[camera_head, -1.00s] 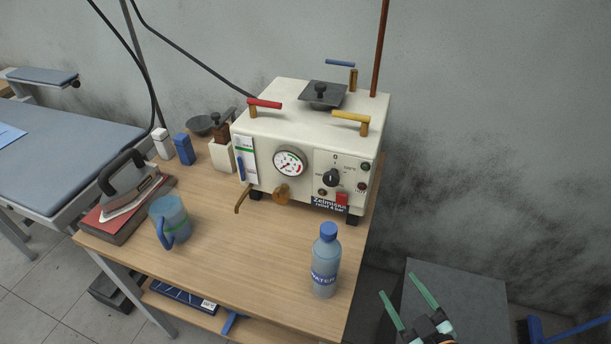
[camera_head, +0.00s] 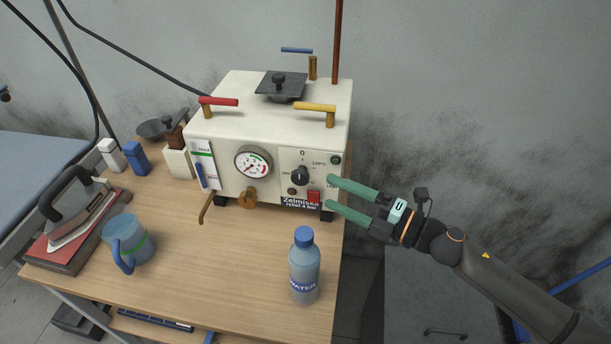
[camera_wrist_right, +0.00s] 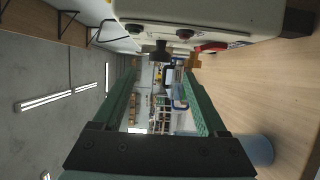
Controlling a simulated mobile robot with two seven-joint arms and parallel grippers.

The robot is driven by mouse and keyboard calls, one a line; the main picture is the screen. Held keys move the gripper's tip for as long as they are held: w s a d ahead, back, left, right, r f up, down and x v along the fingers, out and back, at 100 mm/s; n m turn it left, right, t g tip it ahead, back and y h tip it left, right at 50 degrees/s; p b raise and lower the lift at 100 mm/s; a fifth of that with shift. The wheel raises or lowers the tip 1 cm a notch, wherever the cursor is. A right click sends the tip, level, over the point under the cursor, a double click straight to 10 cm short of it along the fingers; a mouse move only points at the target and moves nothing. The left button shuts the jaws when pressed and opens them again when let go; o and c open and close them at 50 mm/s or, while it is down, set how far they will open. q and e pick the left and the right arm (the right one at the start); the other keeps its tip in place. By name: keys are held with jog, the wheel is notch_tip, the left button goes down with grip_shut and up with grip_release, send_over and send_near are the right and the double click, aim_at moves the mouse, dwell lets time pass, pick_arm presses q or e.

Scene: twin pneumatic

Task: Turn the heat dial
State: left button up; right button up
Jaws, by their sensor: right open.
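The heat dial (camera_head: 299,175) is a black knob on the right part of the front panel of a cream steam unit (camera_head: 225,128), with a 0 above it and temperature marks around it. In the right wrist view the black knob (camera_wrist_right: 161,47) sticks out from the unit near the top centre. My right gripper (camera_head: 329,190) is open and empty, to the right of the dial and apart from it. Its green fingers point left, in front of the panel's right edge. My left gripper is not in view.
A water bottle (camera_head: 304,266) stands on the wooden table (camera_head: 215,265) near its right edge, below my right gripper. A blue mug (camera_head: 128,243) and an iron (camera_head: 82,215) are at the left. A red switch (camera_head: 313,196) sits below the dial.

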aim_at(307, 181)
jog(key=x, duration=0.7)
jog(key=shift+w+a+p, duration=0.2)
jog(key=shift+a+p, duration=0.05)
jog(key=shift+p, duration=0.15)
jog(key=shift+c, duration=0.2)
grip_shut()
